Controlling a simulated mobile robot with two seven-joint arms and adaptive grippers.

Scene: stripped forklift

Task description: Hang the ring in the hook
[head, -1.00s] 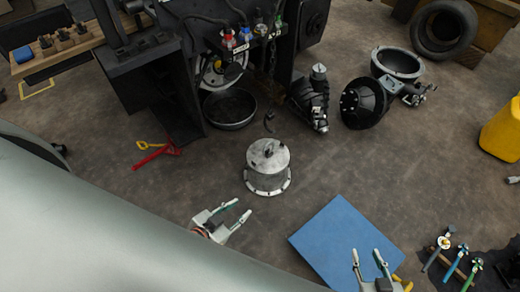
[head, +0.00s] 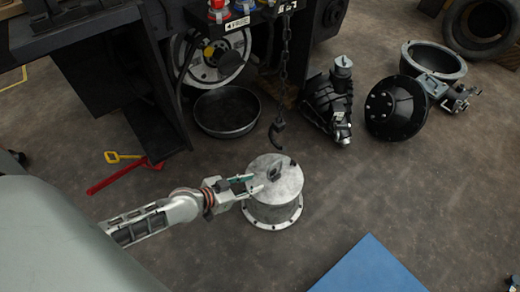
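A grey metal cylinder (head: 272,208) with a bolted bottom flange stands upright on the floor. A small ring (head: 274,173) stands up from its lid. A dark hook (head: 277,134) hangs on a chain (head: 283,70) from the forklift, behind the cylinder in the picture. My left gripper (head: 259,183) reaches in from the left, at the left side of the lid. Its fingers are apart, with the ring just beyond their tips and nothing seen between them. Whether a finger touches the lid cannot be told. My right gripper is not in view.
The black forklift frame (head: 130,90) and a dark round pan (head: 227,112) lie behind. Black machine parts (head: 330,105) and a round housing (head: 396,108) stand at right. A red and yellow tool (head: 122,175) lies at left. A blue mat (head: 370,268) is at front right.

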